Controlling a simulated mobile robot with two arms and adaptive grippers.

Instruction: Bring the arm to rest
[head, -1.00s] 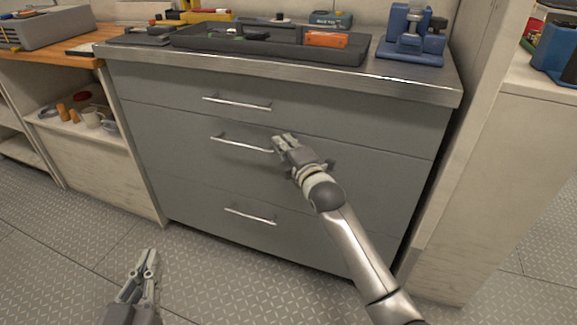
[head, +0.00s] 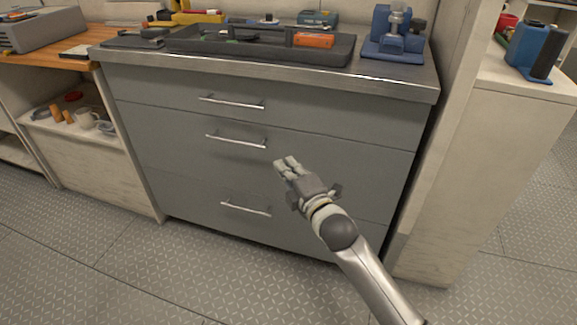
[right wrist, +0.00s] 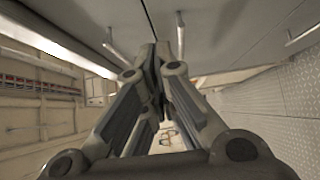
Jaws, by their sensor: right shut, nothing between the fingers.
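My right gripper (head: 287,165) is shut and empty in the head view. It is in front of the grey drawer cabinet (head: 170,120), to the right of and a little below the middle drawer handle (head: 236,140), apart from it. In the right wrist view the fingers (right wrist: 158,55) come together with nothing between them. All three drawers look closed. My left gripper is not in the head view now.
A dark tray (head: 260,48) with an orange tool (head: 313,40) lies on the cabinet top, beside a blue device (head: 395,38). A shelf unit (head: 98,160) stands at left and a pale cabinet (head: 470,165) at right. The metal floor (head: 190,270) in front is clear.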

